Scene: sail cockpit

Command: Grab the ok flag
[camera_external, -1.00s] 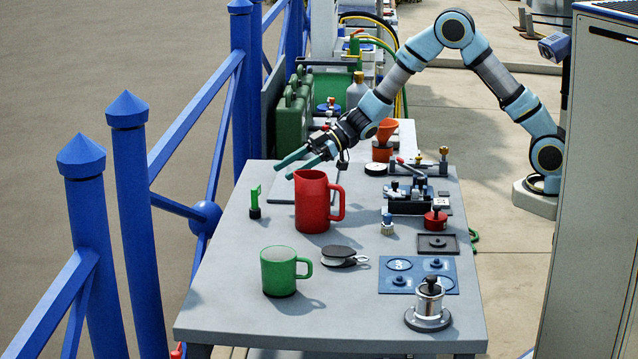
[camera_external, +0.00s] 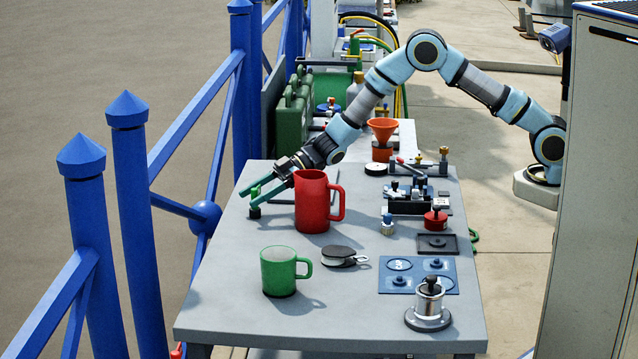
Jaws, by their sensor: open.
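The ok flag, a small green upright flag on a dark round base (camera_external: 255,213), stands at the left side of the grey table, left of the red pitcher. My gripper (camera_external: 250,196) is at the flag with its two green fingers spread open. The fingers cover most of the flag's green upper part, and only its lower part and base show clearly. The flag appears to be between or just behind the fingers; I cannot tell whether they touch it.
The red pitcher (camera_external: 312,205) stands close right of my fingers. A green mug (camera_external: 280,272) stands nearer the camera. Blue railing (camera_external: 128,220) runs along the left. The table (camera_external: 225,270) is bare between flag and mug. Fittings and a funnel (camera_external: 382,130) stand on the right and back.

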